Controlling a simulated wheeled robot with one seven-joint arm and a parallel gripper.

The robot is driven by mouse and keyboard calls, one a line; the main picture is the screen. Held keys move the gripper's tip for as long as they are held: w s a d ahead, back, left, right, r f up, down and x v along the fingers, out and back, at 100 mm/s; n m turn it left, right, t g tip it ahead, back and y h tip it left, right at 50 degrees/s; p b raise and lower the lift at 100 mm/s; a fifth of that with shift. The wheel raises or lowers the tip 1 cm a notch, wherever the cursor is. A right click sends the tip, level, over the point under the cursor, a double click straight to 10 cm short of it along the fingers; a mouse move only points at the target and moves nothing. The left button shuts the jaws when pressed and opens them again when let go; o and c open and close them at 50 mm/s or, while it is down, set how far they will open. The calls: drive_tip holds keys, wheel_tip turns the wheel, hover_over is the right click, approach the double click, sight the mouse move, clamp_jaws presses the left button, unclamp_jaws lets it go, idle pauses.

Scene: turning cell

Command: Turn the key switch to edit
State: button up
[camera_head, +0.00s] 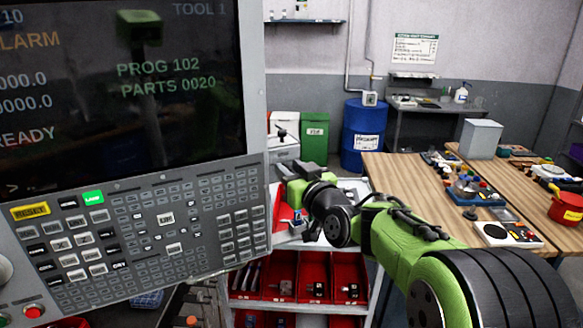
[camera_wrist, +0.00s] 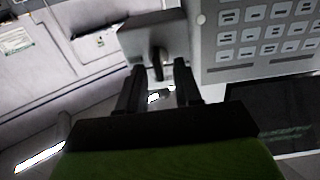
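In the wrist view, a grey box (camera_wrist: 135,38) stands beside the button panel. A dark upright key or lever (camera_wrist: 157,52) on its face looks like the key switch. My gripper (camera_wrist: 159,67) is open, its two dark fingers on either side of the key's lower end. I see no clear contact, and whether the key lies fully between the fingers cannot be told. No position labels are readable. In the head view, my gripper (camera_head: 287,173) is small, just right of the control panel (camera_head: 252,120), and I cannot make out the key there.
The panel's keypad (camera_head: 165,220) and dark screen (camera_head: 110,85) fill the left. Red bins (camera_head: 315,275) sit on a rack below my arm. A wooden table (camera_head: 400,180) with loose items stands right. A blue drum (camera_head: 362,130) is behind.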

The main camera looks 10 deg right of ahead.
drive_tip(key=shift+s, duration=0.1)
clamp_jaws()
drive_tip(key=shift+f+m+b, duration=0.1)
drive_tip(key=shift+m+b, duration=0.2)
drive_tip(key=shift+m, duration=0.1)
drive_tip(key=m+b, duration=0.1)
drive_tip(key=m, duration=0.4)
drive_tip(key=m+b, duration=0.1)
drive_tip(key=m, duration=0.5)
drive_tip(key=d+f+m+b, duration=0.1)
drive_tip(key=m, duration=0.4)
drive_tip(key=shift+m+b, duration=0.3)
drive_tip(key=shift+m, duration=0.4)
